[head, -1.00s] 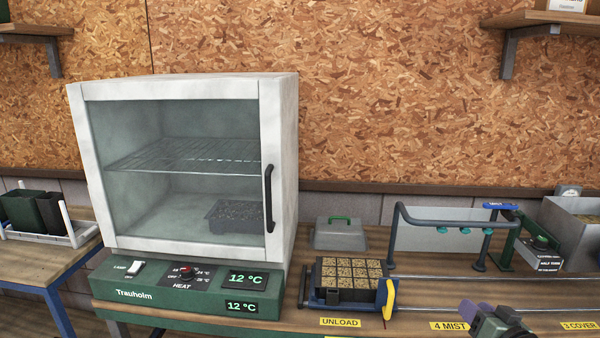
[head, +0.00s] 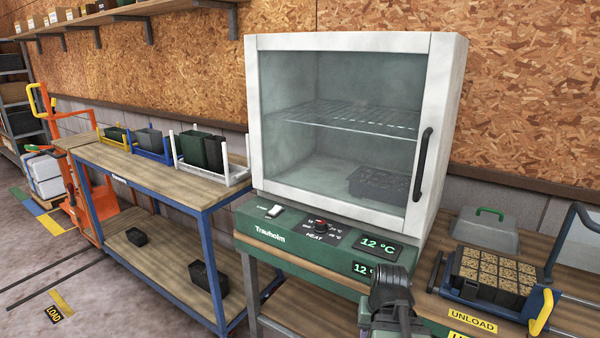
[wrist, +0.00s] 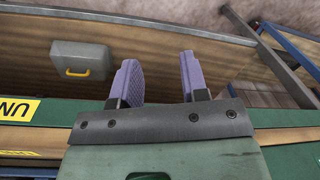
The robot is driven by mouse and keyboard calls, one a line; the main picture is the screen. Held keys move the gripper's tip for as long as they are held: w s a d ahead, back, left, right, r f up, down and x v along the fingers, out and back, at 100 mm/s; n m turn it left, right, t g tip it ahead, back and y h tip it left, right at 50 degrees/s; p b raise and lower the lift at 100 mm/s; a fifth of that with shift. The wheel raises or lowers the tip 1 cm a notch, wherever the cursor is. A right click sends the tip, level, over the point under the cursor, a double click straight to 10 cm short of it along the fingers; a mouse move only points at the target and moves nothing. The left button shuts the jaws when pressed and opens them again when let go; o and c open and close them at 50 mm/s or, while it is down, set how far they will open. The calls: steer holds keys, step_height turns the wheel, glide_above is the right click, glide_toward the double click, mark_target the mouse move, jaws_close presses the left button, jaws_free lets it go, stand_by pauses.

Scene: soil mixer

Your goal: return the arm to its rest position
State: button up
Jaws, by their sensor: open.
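My gripper (wrist: 156,78) shows in the wrist view with its two purple fingers apart and nothing between them. It points down past the green front edge of the bench, with a wooden surface and floor beyond. In the head view my arm's dark wrist end (head: 391,290) stands at the bottom, in front of the heating cabinet's right part; the fingers are not clear there. The white cabinet (head: 345,42) has its glass door closed, with a dark tray (head: 378,186) inside below the wire shelf.
A seed tray (head: 494,271) filled with soil blocks sits at the UNLOAD label (head: 472,321), near a grey lid (head: 484,232) with a green handle. A blue-framed table (head: 160,177) with pot racks stands left. An orange lift (head: 88,190) is farther left. Floor is open at lower left.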

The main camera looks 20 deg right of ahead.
steer(key=w+a+f+n+b, duration=0.1)
steer(key=w+a+f+n, duration=0.15)
steer(key=a, duration=0.85)
steer(key=w+a+f+n+b, duration=0.15)
steer(key=w+a+n, duration=0.25)
steer(key=a, duration=0.7)
step_height(320, 180, up, 17)
steer(key=p, duration=1.6)
steer(key=shift+a+f+h, duration=0.15)
steer(key=shift+h, duration=0.15)
steer(key=shift+n, duration=0.25)
